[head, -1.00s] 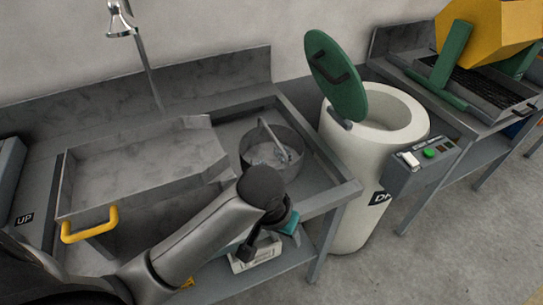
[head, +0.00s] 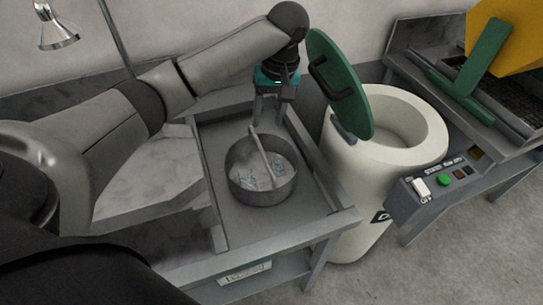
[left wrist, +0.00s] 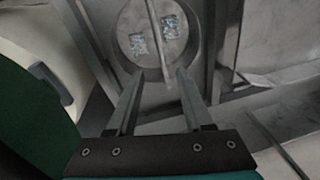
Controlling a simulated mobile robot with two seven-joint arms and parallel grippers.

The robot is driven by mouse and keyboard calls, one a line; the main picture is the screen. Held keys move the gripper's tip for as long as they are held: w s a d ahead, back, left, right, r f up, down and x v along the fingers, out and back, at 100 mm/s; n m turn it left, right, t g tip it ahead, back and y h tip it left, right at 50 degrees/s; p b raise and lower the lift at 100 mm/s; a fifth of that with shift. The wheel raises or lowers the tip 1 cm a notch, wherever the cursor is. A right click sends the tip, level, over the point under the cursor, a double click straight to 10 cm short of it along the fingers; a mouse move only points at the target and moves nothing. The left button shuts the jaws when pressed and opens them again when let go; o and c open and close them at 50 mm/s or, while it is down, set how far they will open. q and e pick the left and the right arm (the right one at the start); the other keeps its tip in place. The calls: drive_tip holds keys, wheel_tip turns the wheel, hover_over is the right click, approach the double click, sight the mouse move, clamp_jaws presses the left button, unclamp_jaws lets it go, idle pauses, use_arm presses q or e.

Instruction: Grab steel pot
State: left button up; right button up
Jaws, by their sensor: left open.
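The steel pot (head: 262,196) is a round, open grey pot on the metal bench. A flat bar handle (head: 261,152) rises across it and slants up towards the back. Small patterned grey-blue pieces show inside on its floor. My left gripper (head: 270,117), with a teal body, hangs behind the pot, fingers pointing down, open and empty. In the left wrist view the pot (left wrist: 193,50) is beyond the open fingers (left wrist: 160,76), and the handle runs between them lengthwise. I cannot tell how far the fingertips are from the handle. My right gripper is not in view.
A white drum (head: 365,195) with a raised green lid (head: 338,85) and a control box (head: 430,195) stands right of the bench. A metal tray (head: 150,185) lies to the left, partly behind my arm. A yellow machine (head: 510,35) is at the far right.

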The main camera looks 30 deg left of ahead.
sight(260, 148)
use_arm(q)
drive_tip(key=f, duration=0.2)
drive_tip(key=a+f+b, duration=0.1)
drive_tip(key=f, duration=0.3)
drive_tip(key=shift+s+a+f+b, duration=0.15)
drive_tip(key=shift+s+f+b, duration=0.15)
drive_tip(key=shift+s+f, duration=0.1)
drive_tip(key=shift+a+f+b, duration=0.15)
drive_tip(key=shift+f+b, duration=0.05)
drive_tip(key=shift+f, duration=0.6)
drive_tip(key=shift+a+f+b, duration=0.1)
drive_tip(key=shift+f+b, duration=0.05)
drive_tip(key=shift+f, duration=0.6)
drive_tip(key=f, duration=0.1)
drive_tip(key=f+b, duration=0.1)
drive_tip(key=f, duration=0.2)
drive_tip(key=shift+w+a+f+b, duration=0.1)
drive_tip(key=shift+a+f+b, duration=0.2)
drive_tip(key=shift+a+f, duration=0.1)
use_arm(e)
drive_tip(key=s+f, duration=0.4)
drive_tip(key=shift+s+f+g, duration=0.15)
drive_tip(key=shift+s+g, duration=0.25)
use_arm(q)
drive_tip(key=shift+c, duration=0.3)
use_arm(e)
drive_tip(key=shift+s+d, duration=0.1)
use_arm(q)
clamp_jaws()
drive_tip(key=shift+r, duration=0.1)
